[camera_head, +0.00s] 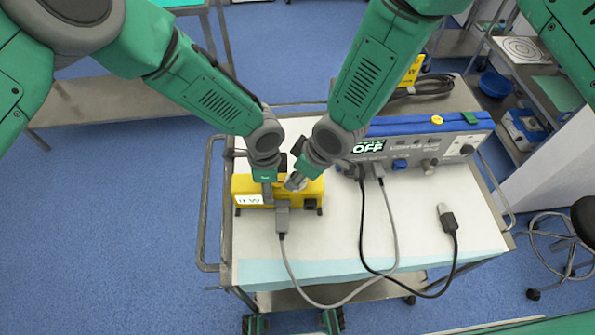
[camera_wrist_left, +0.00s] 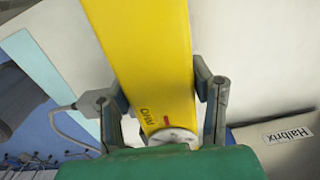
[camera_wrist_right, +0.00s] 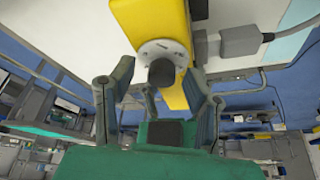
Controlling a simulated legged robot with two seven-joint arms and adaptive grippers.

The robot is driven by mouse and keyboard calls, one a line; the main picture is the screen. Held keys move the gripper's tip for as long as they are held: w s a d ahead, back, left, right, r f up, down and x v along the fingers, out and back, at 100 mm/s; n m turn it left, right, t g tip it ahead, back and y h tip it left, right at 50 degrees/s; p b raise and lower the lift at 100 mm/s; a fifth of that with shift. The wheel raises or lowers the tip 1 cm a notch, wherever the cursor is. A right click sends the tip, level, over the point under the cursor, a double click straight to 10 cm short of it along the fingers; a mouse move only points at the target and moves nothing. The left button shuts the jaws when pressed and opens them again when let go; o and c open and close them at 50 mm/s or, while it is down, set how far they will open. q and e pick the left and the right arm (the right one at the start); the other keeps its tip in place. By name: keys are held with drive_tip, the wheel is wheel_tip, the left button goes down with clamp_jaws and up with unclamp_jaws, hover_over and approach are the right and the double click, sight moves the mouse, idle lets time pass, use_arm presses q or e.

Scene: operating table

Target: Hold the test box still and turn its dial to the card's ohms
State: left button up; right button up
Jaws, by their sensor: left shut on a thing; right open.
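The yellow test box (camera_head: 312,186) lies on the cart's white top. In the left wrist view, my left gripper (camera_wrist_left: 156,90) is shut on the box (camera_wrist_left: 150,45), one finger along each side. The word OHM and a red mark show beside the pale dial (camera_wrist_left: 172,135). In the right wrist view, the dial plate (camera_wrist_right: 150,50) carries a dark round knob (camera_wrist_right: 161,73). My right gripper (camera_wrist_right: 160,95) is open, its fingers on either side of the knob and apart from it. In the head view both grippers partly hide the box and dial.
A grey unit with a blue top (camera_head: 400,128), showing OFF, stands behind the box to the right. A grey plug (camera_head: 282,220) sits at the box's front with its cable looping over the cart edge. A loose dark plug (camera_head: 447,217) lies at the right. The front middle is mostly clear.

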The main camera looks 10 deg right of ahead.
clamp_jaws()
drive_tip(key=shift+w+n+y, duration=0.1)
drive_tip(key=shift+n+y, duration=0.2)
drive_tip(key=shift+n, duration=0.5)
drive_tip(key=shift+d+n+g, duration=0.15)
drive_tip(key=shift+n+g, duration=0.15)
unclamp_jaws()
use_arm(q)
drive_tip(key=shift+d, duration=0.1)
use_arm(e)
drive_tip(key=v, duration=1.2)
